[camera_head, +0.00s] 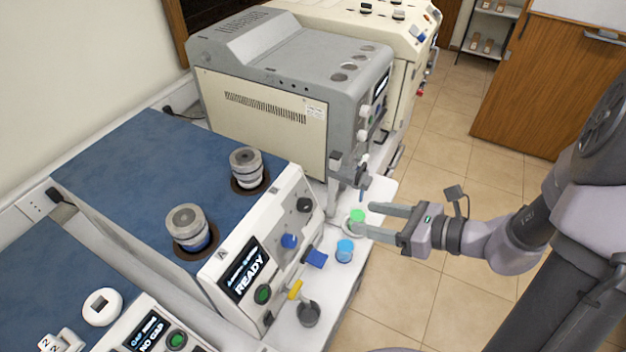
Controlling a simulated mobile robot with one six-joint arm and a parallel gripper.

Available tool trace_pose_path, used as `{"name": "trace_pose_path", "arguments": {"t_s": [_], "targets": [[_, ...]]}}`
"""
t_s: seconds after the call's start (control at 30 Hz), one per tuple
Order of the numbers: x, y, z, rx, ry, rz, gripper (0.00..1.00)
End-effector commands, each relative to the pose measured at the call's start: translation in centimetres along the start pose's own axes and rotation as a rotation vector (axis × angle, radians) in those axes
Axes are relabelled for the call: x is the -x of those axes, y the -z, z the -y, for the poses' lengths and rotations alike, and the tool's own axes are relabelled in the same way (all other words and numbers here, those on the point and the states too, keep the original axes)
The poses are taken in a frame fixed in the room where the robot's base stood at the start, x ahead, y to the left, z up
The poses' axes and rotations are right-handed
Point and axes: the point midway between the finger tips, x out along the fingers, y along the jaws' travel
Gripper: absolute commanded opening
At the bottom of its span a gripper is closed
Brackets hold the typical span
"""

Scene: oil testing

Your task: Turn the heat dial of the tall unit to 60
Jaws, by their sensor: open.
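The tall unit (270,125) has a grey top and a cream side and stands at the back middle. Its front panel faces right and is seen at a steep slant. A lit display (382,84) and white knobs (365,110) show there. I cannot tell which knob is the heat dial, nor read any setting. My gripper (366,217) is open, with its two fingers pointing left. It is in front of and below the tall unit's panel, apart from the knobs. Its fingertips appear close to a small green-topped item (357,215) on the white bench; contact cannot be told.
A white unit with a READY display (243,273) and a blue top stands in front left. A blue-lidded jar (345,251) and a dark cup (308,313) are on the bench. A cream machine (405,40) stands behind. Open tiled floor (440,150) lies to the right.

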Motion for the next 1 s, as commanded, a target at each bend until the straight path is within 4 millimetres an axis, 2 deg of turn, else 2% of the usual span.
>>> {"name": "trace_pose_path", "arguments": {"t_s": [0.3, 0.5, 0.7, 1.0], "targets": [[-8.3, 0.4, -0.3, 0.004, -0.01, -0.004, 0.55], [-13.0, 0.3, -0.3, 0.004, -0.009, -0.005, 0.55], [-15.4, 0.2, -0.2, 0.005, -0.005, -0.005, 0.55], [-15.8, 0.2, -0.2, 0.005, -0.004, -0.004, 0.55]]}}
